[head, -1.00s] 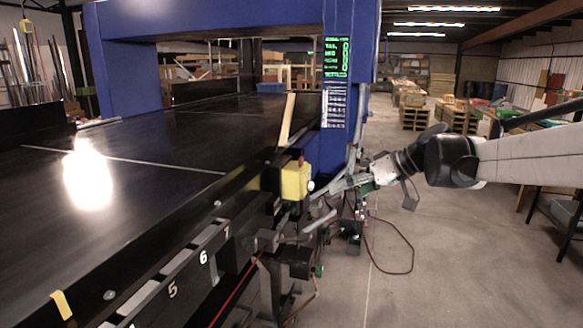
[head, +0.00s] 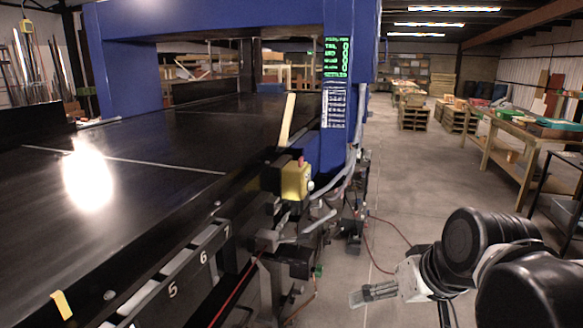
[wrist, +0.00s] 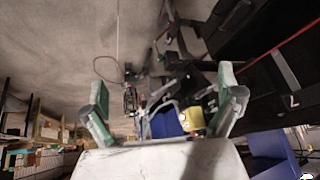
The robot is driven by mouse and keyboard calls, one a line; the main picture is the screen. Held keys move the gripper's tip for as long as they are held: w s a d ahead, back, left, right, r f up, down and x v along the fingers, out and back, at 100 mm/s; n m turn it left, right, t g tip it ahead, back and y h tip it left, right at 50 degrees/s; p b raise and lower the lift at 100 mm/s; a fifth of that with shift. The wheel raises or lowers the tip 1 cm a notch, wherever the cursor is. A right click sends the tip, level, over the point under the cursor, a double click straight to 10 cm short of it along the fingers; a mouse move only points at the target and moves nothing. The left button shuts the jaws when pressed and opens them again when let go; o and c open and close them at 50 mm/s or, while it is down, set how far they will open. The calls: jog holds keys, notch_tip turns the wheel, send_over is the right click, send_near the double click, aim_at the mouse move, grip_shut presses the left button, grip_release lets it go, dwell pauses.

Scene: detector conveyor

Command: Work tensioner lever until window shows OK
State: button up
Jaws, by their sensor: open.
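My gripper (head: 372,293) is low at the right of the conveyor in the head view, over the floor, apart from the machine. In the wrist view its two green-tipped fingers (wrist: 165,105) are spread with nothing between them that they touch. A grey bar-like handle (head: 320,221), possibly the tensioner lever, sticks out below a yellow box (head: 295,180) at the conveyor's side. The yellow box also shows in the wrist view (wrist: 193,119). I cannot make out a tensioner window or an OK. A green-lettered display (head: 337,58) on the blue frame is too small to read surely.
The black conveyor belt (head: 130,150) runs under a blue frame (head: 110,65). Cables and brackets crowd its near side, and a red-brown cable (head: 398,233) lies on the floor. A wooden workbench (head: 525,150) stands at the right. The concrete aisle (head: 420,185) between is mostly clear.

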jog(key=s+d+f+m+h, duration=0.1)
jog(key=s+d+f, duration=0.1)
jog(key=s, duration=0.3)
jog(key=shift+s+f+t+h, duration=0.35)
jog(key=shift+f+t+h, duration=0.05)
jog(key=shift+f, duration=0.5)
jog(key=shift+d, duration=0.1)
